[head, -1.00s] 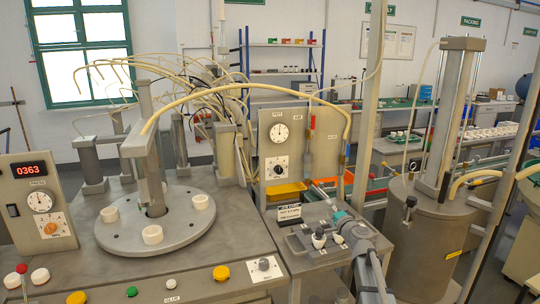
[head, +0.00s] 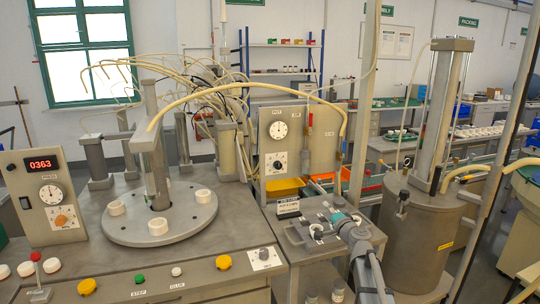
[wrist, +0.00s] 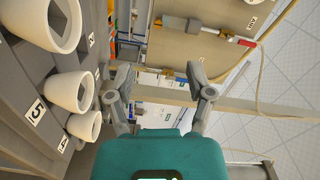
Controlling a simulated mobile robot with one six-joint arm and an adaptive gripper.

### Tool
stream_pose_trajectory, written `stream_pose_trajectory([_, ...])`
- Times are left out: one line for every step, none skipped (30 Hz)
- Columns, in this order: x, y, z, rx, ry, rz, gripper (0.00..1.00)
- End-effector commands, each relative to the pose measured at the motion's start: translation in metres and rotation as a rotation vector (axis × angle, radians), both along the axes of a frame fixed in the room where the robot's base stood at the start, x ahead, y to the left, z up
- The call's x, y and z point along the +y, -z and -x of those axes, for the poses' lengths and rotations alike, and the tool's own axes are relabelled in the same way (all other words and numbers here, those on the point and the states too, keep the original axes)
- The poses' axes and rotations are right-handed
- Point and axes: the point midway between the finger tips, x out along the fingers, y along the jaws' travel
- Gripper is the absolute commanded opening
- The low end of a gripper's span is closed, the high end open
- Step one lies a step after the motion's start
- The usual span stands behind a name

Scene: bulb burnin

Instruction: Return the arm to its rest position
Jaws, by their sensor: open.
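My gripper (head: 327,207) is over the small side table at the lower middle of the head view, with its teal body and my grey arm behind it. In the wrist view the two grey fingers of my gripper (wrist: 159,78) stand wide apart. Nothing is held between them. The arm reaches in from the bottom edge of the head view.
White cups (wrist: 72,92) stand in a numbered grey rack close left of my fingers in the wrist view. A card (head: 288,207) stands on the side table. A round plate (head: 125,232) is left; a large drum (head: 425,235) is right.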

Motion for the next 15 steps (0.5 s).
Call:
stream_pose_trajectory([0.004, -0.001, 0.003, 0.003, -0.014, 0.013, 0.68])
stream_pose_trajectory([0.006, 0.0, 0.005, 0.006, -0.021, 0.021, 0.68])
stream_pose_trajectory([0.009, 0.0, 0.006, 0.009, -0.031, 0.031, 0.68])
stream_pose_trajectory([0.011, 0.0, 0.008, 0.011, -0.038, 0.039, 0.68])
stream_pose_trajectory([0.014, 0.001, 0.01, 0.015, -0.049, 0.051, 0.68])
stream_pose_trajectory([0.017, 0.001, 0.012, 0.019, -0.061, 0.064, 0.68])
stream_pose_trajectory([0.02, 0.002, 0.014, 0.023, -0.071, 0.075, 0.68])
stream_pose_trajectory([0.023, 0.003, 0.017, 0.027, -0.083, 0.086, 0.68])
stream_pose_trajectory([0.027, 0.004, 0.02, 0.033, -0.098, 0.103, 0.68])
stream_pose_trajectory([0.029, 0.004, 0.022, 0.038, -0.109, 0.115, 0.68])
stream_pose_trajectory([0.033, 0.005, 0.025, 0.044, -0.124, 0.131, 0.68])
stream_pose_trajectory([0.037, 0.007, 0.029, 0.052, -0.141, 0.149, 0.68])
stream_pose_trajectory([0.041, 0.008, 0.033, 0.058, -0.157, 0.166, 0.68])
stream_pose_trajectory([0.044, 0.009, 0.036, 0.066, -0.171, 0.183, 0.68])
stream_pose_trajectory([0.049, 0.011, 0.042, 0.077, -0.195, 0.209, 0.68])
